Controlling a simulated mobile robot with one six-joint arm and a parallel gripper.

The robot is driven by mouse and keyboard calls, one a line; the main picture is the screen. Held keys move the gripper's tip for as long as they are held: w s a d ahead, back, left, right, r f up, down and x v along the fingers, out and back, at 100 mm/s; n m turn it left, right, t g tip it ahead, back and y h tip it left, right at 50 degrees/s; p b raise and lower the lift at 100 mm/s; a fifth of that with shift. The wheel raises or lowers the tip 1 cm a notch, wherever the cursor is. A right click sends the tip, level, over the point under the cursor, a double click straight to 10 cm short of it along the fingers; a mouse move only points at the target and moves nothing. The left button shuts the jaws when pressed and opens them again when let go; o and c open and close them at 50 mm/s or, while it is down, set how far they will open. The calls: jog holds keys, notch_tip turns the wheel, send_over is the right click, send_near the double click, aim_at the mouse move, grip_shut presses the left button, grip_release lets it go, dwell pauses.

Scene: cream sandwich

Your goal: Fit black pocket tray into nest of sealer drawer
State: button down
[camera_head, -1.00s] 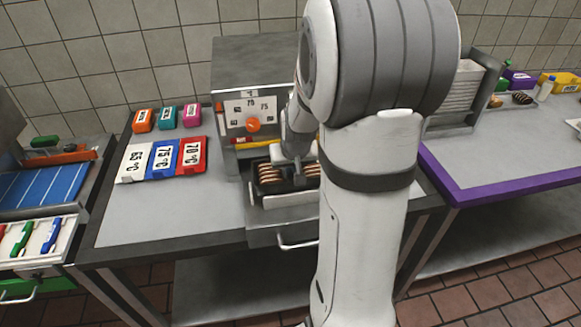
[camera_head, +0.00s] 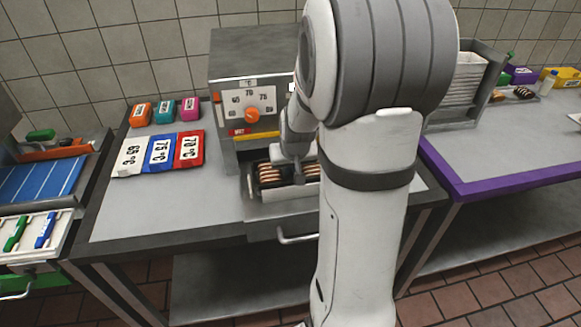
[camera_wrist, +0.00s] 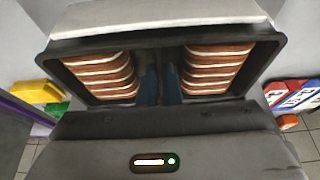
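The black pocket tray (camera_head: 256,177) holds two rows of brown-and-cream sandwiches. It sits low in the pulled-out sealer drawer (camera_head: 290,208), with the drawer's pale front wall before it. In the wrist view the tray (camera_wrist: 72,72) lies below my gripper (camera_wrist: 160,85), whose two dark fingers reach down close together at its middle divider, between the rows. They look shut on that divider, though the contact is dim. In the head view my gripper (camera_head: 298,172) is partly hidden by my arm, as is the tray's right end. Whether the tray is fully down in the nest is unclear.
The sealer (camera_head: 250,70) stands behind the drawer, with an orange dial (camera_head: 251,115). White, blue and red temperature cards (camera_head: 160,152) lie to its left, with small coloured blocks (camera_head: 165,109) behind them. A purple-edged table (camera_head: 500,182) is at right. Counter left of the drawer is clear.

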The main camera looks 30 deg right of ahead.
jog(key=c, duration=1.5)
grip_release()
jog(key=shift+c, duration=0.2)
jog(key=v, duration=0.8)
jog(key=shift+f, duration=0.1)
jog(key=s+a+r+n+g+y, duration=0.1)
jog(key=s+a+r+n, duration=0.1)
jog(key=s+a, duration=1)
jog(key=s+n, duration=0.1)
jog(key=s, duration=0.3)
jog(key=shift+s+a+r, duration=0.15)
jog(key=shift+a+r, duration=0.1)
